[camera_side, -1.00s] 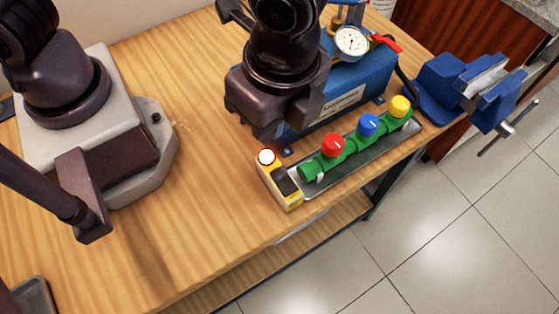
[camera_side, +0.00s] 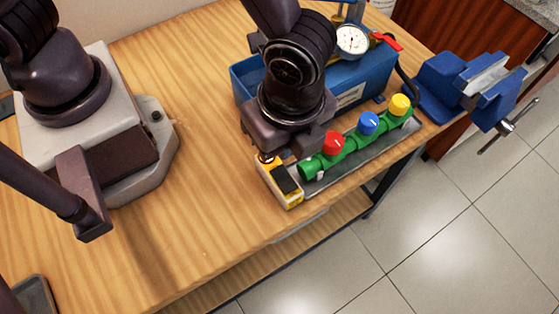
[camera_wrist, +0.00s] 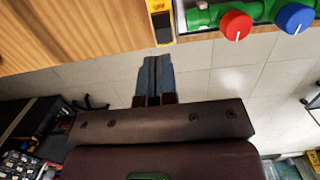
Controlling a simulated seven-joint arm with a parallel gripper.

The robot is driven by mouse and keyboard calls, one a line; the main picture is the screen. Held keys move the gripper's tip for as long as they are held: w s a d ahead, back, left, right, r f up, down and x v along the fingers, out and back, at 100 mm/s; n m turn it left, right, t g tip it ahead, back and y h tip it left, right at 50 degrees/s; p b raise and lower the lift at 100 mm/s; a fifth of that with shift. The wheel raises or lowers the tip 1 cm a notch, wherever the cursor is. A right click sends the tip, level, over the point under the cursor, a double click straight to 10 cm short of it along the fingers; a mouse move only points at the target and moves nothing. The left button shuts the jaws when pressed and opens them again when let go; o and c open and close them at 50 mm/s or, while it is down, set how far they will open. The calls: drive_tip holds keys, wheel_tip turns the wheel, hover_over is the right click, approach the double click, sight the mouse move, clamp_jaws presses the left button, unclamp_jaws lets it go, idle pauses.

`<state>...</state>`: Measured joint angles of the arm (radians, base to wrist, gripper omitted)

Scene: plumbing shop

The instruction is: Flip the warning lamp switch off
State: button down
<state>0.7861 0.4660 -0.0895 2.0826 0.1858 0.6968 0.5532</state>
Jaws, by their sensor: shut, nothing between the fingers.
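The warning lamp switch box (camera_side: 279,182) is small and yellow-and-white, at the front edge of the bench in the side view. Its black rocker (camera_side: 286,179) faces up, and the lamp (camera_side: 266,158) at its far end looks dark amber, not glowing. In the wrist view the switch box (camera_wrist: 160,20) shows at the top, partly cut off. My gripper (camera_wrist: 157,62) is shut and empty, its fingertips just below the box's end in that picture. In the side view my wrist hangs over the lamp end and hides the fingertips; contact cannot be told.
A green pipe with red (camera_side: 333,144), blue (camera_side: 368,123) and yellow (camera_side: 400,104) knobs lies in a metal tray right of the switch. A blue gauge unit (camera_side: 365,75) stands behind my gripper. A blue vise (camera_side: 465,85) is at the right.

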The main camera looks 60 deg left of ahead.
sight(279, 173)
drive_tip(key=f, duration=0.5)
drive_tip(key=a+f, duration=0.1)
drive_tip(key=f, duration=0.2)
drive_tip(key=shift+f, duration=0.35)
drive_tip(key=shift+a+f, duration=0.15)
drive_tip(key=shift+f, duration=0.1)
drive_tip(key=shift+d+r, duration=0.2)
drive_tip(key=shift+d, duration=0.35)
drive_tip(key=shift+d+r, duration=0.15)
drive_tip(key=shift+d, duration=0.4)
drive_tip(key=shift+r, duration=0.1)
wheel_tip(279, 173, up, 13)
drive_tip(key=shift+r, duration=0.2)
drive_tip(key=shift+d, duration=0.1)
